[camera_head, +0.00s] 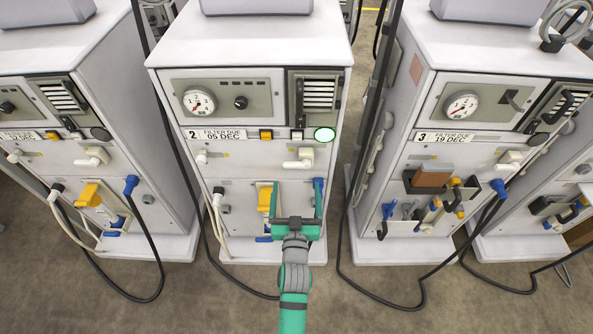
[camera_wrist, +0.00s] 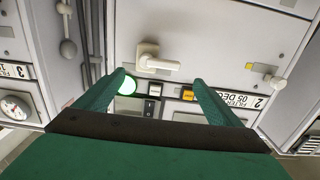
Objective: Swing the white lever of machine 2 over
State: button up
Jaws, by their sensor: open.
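Machine 2 (camera_head: 246,115) stands in the middle of the head view, with a "2" and "05 DEC" label. Its larger white lever (camera_head: 299,160) is on the right of the front panel, below a lit green lamp (camera_head: 324,134). The handle lies roughly sideways, pointing left from its pivot. My green gripper (camera_head: 296,184) is open and empty in front of the machine, below the lever in the picture. In the wrist view, which is upside down, the lever (camera_wrist: 158,63) shows just beyond and between the spread fingertips (camera_wrist: 158,78). No contact is visible.
A smaller white lever (camera_head: 203,157) sits left on the same panel. A yellow part (camera_head: 265,196) and a blue connector (camera_head: 318,184) are near my fingers. Machine 3 (camera_head: 448,130) stands right, another machine left. Black cables (camera_head: 345,262) loop over the floor.

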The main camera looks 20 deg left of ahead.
aim_at(296, 166)
jog(key=x, duration=0.8)
jog(key=c, duration=1.4)
jog(key=shift+s, duration=0.1)
jog(key=shift+c, duration=0.6)
jog(key=shift+f, duration=0.1)
